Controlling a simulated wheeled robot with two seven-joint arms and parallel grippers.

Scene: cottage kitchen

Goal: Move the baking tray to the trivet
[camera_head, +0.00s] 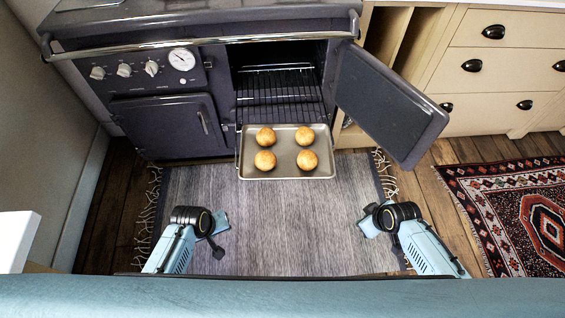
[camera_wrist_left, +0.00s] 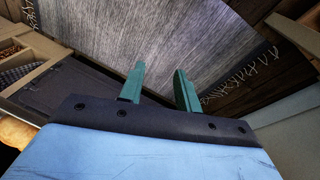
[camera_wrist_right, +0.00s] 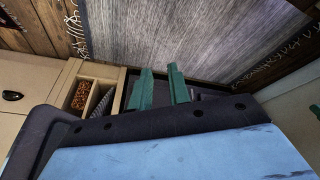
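The baking tray (camera_head: 284,173) is a shallow grey rectangle holding several round golden buns (camera_head: 306,160). It sits level at the mouth of the open oven, in front of the wire rack (camera_head: 279,97). My left gripper (camera_head: 219,231) is low and left of the tray, apart from it; its green fingers also show in the left wrist view (camera_wrist_left: 160,88), spread and empty. My right gripper (camera_head: 367,221) is low and right of the tray, also apart; its fingers show in the right wrist view (camera_wrist_right: 163,88) with a narrower gap and nothing between them. I see no trivet in any view.
The oven door (camera_head: 389,105) stands open to the right of the tray. A steel rail (camera_head: 200,43) runs across the dark stove's front above the oven. A grey rug (camera_head: 275,220) covers the clear floor before it. Drawers (camera_head: 503,65) stand at the right.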

